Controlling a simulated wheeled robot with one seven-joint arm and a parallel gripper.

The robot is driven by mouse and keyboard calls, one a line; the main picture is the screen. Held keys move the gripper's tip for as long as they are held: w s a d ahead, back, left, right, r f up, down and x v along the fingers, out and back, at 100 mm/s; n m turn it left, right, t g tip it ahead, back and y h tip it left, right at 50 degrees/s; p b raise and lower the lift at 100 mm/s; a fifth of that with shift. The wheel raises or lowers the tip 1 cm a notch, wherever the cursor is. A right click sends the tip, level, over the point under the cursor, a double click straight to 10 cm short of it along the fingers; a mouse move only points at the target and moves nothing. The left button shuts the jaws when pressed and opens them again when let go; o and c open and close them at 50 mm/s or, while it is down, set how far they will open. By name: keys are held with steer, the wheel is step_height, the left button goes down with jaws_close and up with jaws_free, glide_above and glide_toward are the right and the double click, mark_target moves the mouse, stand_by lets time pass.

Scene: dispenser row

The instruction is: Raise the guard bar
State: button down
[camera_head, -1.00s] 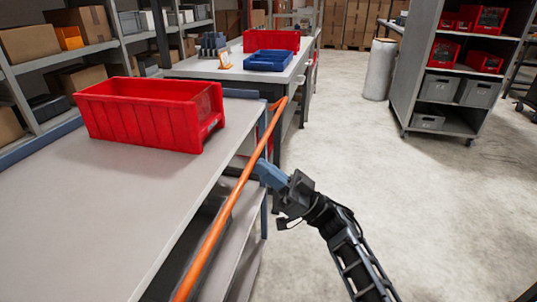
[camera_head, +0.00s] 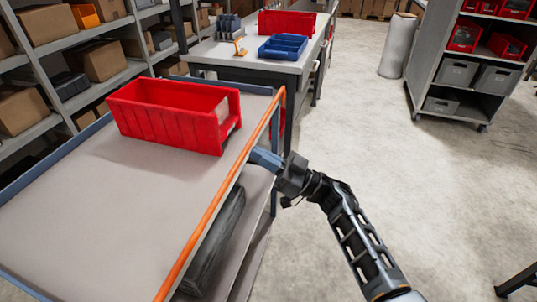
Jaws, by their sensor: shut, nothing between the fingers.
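The guard bar (camera_head: 212,212) is a long orange rod along the right edge of the grey table top (camera_head: 85,215). It runs from the near edge of the view to a bend at the table's far right corner. My gripper (camera_head: 255,156) has blue fingers and reaches in from the right. Its shut fingertips are at the outer side of the bar, at or very close to it, about two-thirds of the way along. I cannot tell whether they touch. Nothing shows between the fingers.
A red bin (camera_head: 170,118) stands on the table top. A dark object (camera_head: 215,250) lies on the level below. Behind is a bench (camera_head: 225,55) with a blue tray (camera_head: 282,47). Shelving (camera_head: 110,80) stands at left. The floor (camera_head: 420,180) at right is open.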

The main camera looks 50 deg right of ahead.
steer(key=shift+w+a+r+p, duration=0.15)
steer(key=shift+w+r+p, duration=0.15)
steer(key=shift+w, duration=0.1)
steer(key=shift+w, duration=0.1)
stand_by(0.5)
